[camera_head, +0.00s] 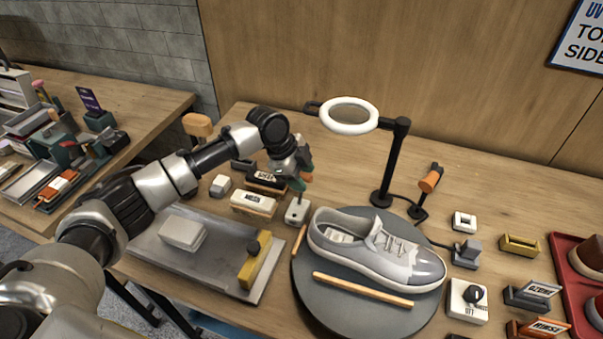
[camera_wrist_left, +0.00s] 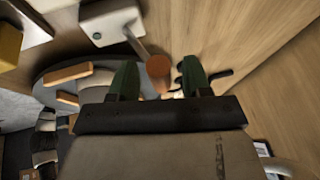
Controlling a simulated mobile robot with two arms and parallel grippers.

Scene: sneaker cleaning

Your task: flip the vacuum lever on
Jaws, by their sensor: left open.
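The vacuum lever (camera_head: 297,212) has a small white base on the wooden table, left of the sneaker. Its arm ends in a round orange-brown knob (camera_wrist_left: 158,66); the white base (camera_wrist_left: 108,22) also shows in the left wrist view. My left gripper (camera_head: 303,172) is above the base with its dark green fingers spread. In the left wrist view, the knob appears in the gap between the fingertips (camera_wrist_left: 157,72). I cannot tell whether either finger touches it. No label shows on the lever base. My right gripper is not in view.
A grey sneaker (camera_head: 375,248) stands on a round grey turntable (camera_head: 330,310) right of the lever. A ring lamp (camera_head: 349,116) stands behind it. A "WASH" block (camera_head: 253,204) and a metal tray (camera_head: 150,240) are to the left. A dial box (camera_head: 467,302) is at the right.

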